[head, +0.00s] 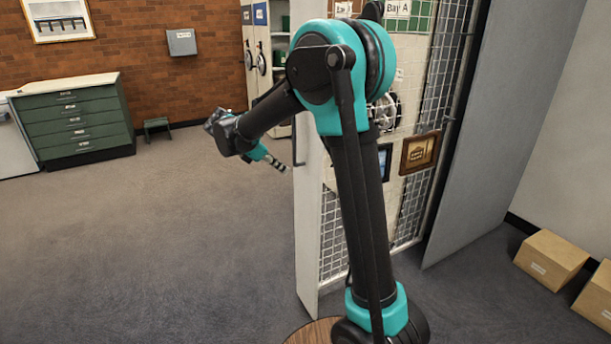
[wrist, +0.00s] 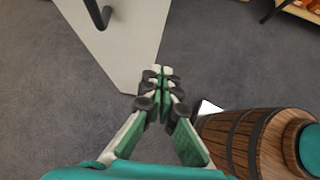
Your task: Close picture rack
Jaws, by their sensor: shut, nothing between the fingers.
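The picture rack shows in the head view as a wire-mesh panel (head: 333,235) with a pale end panel (head: 308,225), partly hidden behind my arm. A dark bar handle (head: 296,145) is on the end panel's face. The end panel (wrist: 115,45) and its handle (wrist: 97,14) also show at the upper left of the wrist view. My gripper (head: 281,167) is shut and empty, just left of the handle in the head view. In the wrist view its fingertips (wrist: 160,72) meet, right of the end panel and apart from the handle.
A brown framed picture (head: 420,152) hangs on the mesh behind my arm. A grey panel (head: 490,150) stands to the right. Cardboard boxes (head: 551,260) lie at the right. A green drawer cabinet (head: 75,118) and small stool (head: 157,126) stand far left. Carpet (head: 170,240) is clear at left.

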